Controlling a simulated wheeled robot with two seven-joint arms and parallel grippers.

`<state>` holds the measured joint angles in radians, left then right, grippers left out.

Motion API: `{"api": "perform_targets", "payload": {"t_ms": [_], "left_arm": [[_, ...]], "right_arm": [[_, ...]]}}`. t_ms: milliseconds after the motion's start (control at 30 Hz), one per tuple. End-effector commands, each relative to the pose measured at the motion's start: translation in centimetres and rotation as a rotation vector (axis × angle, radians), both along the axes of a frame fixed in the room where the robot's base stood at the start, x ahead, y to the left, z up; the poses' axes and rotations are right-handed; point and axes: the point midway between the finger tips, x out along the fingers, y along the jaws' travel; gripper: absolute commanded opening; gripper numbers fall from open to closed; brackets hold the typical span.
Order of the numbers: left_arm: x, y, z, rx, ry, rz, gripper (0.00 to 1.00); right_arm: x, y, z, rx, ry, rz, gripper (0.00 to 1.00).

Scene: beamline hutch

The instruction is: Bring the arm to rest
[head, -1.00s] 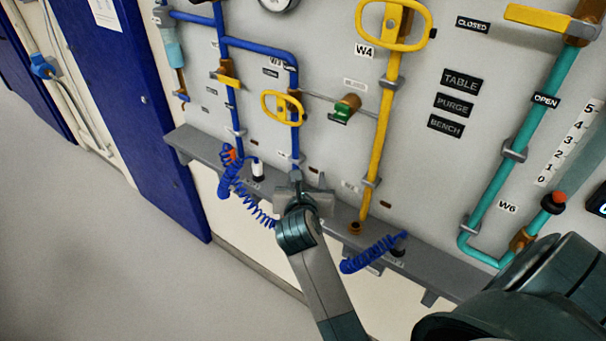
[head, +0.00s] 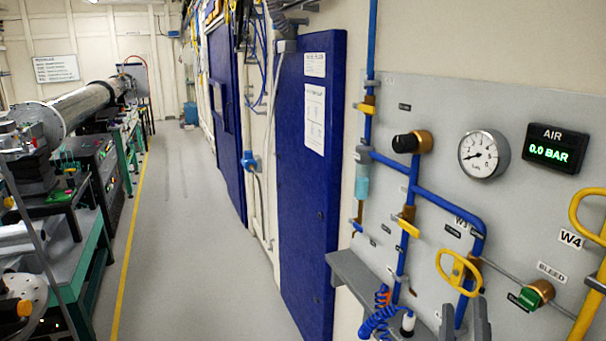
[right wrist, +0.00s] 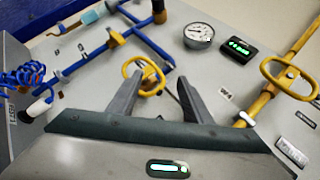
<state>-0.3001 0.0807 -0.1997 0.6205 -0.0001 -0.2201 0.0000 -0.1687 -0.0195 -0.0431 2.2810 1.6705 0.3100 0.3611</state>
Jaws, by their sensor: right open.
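My right gripper (head: 465,318) shows at the bottom edge of the head view, with only its two grey fingers in sight. In the right wrist view my right gripper (right wrist: 160,80) is open, its fingers apart with nothing between them that they grip. A yellow oval valve handle (head: 458,272) labelled W3 is just above the fingers in the head view. The same yellow handle (right wrist: 132,72) appears beyond the left finger in the right wrist view, partly hidden; I cannot tell the exact gap. My left gripper is not in view.
The grey panel (head: 430,100) carries blue pipes, a gauge (head: 483,154) and an AIR display (head: 556,148) reading 0.0 BAR. A grey shelf (head: 350,272) juts out below, with a coiled blue hose (head: 380,318). A clear floor aisle (head: 200,220) runs at left beside benches.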

Motion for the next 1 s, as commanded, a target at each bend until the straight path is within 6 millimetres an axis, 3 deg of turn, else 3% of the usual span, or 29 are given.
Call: {"api": "perform_targets", "payload": {"t_ms": [133, 267, 367, 500, 667, 800, 1000], "left_arm": [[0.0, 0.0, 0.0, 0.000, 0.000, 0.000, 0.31], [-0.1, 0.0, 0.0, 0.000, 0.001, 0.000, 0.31], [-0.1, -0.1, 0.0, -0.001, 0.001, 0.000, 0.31], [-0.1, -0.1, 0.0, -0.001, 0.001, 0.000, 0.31], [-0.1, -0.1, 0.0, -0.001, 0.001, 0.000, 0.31], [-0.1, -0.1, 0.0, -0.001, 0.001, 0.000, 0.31], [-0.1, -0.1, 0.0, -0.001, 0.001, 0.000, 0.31]], "right_arm": [[-1.5, 6.2, 0.2, -0.378, 0.025, 0.099, 0.45], [-2.9, 11.5, -2.2, -0.704, 0.078, 0.195, 0.45], [-4.2, 14.9, -5.4, -0.951, 0.136, 0.276, 0.45], [-6.6, 18.1, -11.6, -1.279, 0.250, 0.406, 0.45], [-10.5, 18.7, -19.9, -1.627, 0.423, 0.572, 0.45], [-14.8, 16.6, -26.4, -1.884, 0.608, 0.727, 0.45], [-19.9, 12.8, -31.4, -2.094, 0.821, 0.890, 0.45]]}}
